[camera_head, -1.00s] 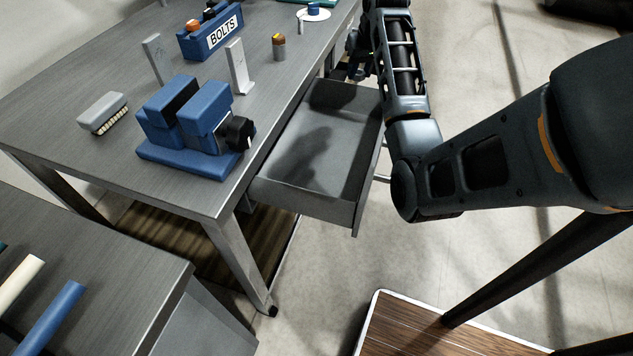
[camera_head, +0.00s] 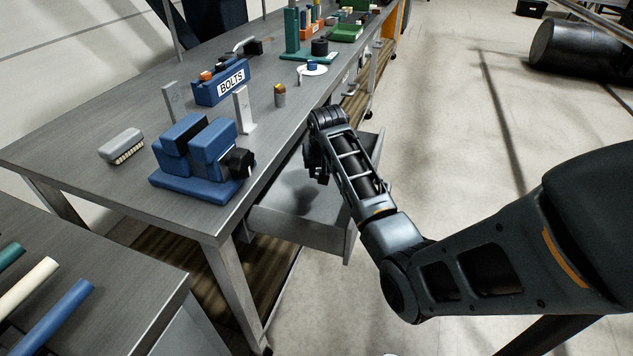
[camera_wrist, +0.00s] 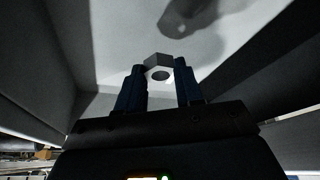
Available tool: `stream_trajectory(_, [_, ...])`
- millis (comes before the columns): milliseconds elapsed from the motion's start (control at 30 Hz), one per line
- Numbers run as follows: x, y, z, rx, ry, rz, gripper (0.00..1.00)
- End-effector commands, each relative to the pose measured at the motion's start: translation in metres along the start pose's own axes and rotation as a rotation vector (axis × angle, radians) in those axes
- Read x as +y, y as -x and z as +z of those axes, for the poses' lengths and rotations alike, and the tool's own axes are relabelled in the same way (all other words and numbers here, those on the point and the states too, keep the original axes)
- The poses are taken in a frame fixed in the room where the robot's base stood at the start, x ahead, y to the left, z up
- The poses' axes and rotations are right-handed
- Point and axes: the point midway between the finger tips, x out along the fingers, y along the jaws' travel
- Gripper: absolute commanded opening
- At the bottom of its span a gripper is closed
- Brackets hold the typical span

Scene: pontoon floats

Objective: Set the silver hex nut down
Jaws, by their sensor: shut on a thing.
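The silver hex nut (camera_wrist: 157,66) shows in the wrist view between the two fingertips of my gripper (camera_wrist: 160,82). My gripper is shut on it. In the head view my gripper (camera_head: 318,165) is over the open grey drawer (camera_head: 300,225) of the workbench, and the nut is hidden there. The wrist view looks into the drawer (camera_wrist: 115,50), with its walls on both sides and a dark shadow on its floor. I cannot tell how far the nut is above the drawer floor.
The workbench top (camera_head: 100,180) carries a blue vise (camera_head: 205,165), a brush (camera_head: 122,145), a BOLTS bin (camera_head: 222,85), two upright grey brackets and a small capped cylinder (camera_head: 280,95). A second table (camera_head: 140,280) with coloured rods stands at the lower left. The drawer looks otherwise empty.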

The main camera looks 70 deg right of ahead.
Motion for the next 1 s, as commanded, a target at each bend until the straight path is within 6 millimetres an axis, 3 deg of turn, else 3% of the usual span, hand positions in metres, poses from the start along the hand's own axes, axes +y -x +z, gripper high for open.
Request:
stream_trajectory(167, [-0.009,-0.007,0.005,0.0,0.0,0.0,0.05])
stream_trajectory(433, [-0.009,-0.038,0.019,-0.001,0.0,0.0,0.05])
stream_trajectory(867, [-0.009,-0.044,0.021,0.001,0.0,-0.001,0.05])
stream_trajectory(900, [-0.009,-0.044,0.021,0.001,0.0,-0.001,0.37])
stream_trajectory(1000, [-0.009,-0.044,0.021,0.001,0.0,-0.001,0.47])
